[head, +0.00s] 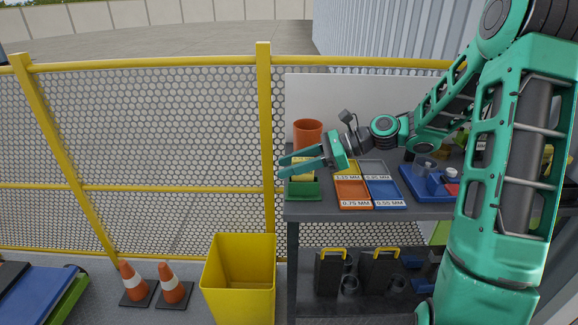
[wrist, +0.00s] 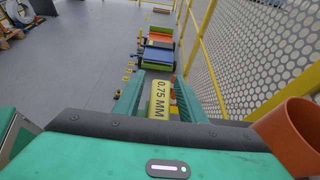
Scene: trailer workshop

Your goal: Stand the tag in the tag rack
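The yellow tag (wrist: 160,100), marked 0.75 MM, is between the fingers of my gripper (wrist: 160,88) in the wrist view. A narrow gap shows on each side of it, so the fingers look open around it. In the head view the gripper (head: 301,162) reaches left above the table's left end. The tag (head: 303,176) stands upright there, in or just above the green rack (head: 304,191). The fingers partly cover the tag, and its lower edge in the rack is hard to see.
An orange cup (head: 308,132) stands behind the gripper. Labelled trays, including the orange 0.75 MM tray (head: 352,190), lie right of the rack. A blue fixture (head: 425,185) is further right. A yellow bin (head: 238,280) and mesh fence are left of the table (head: 330,214).

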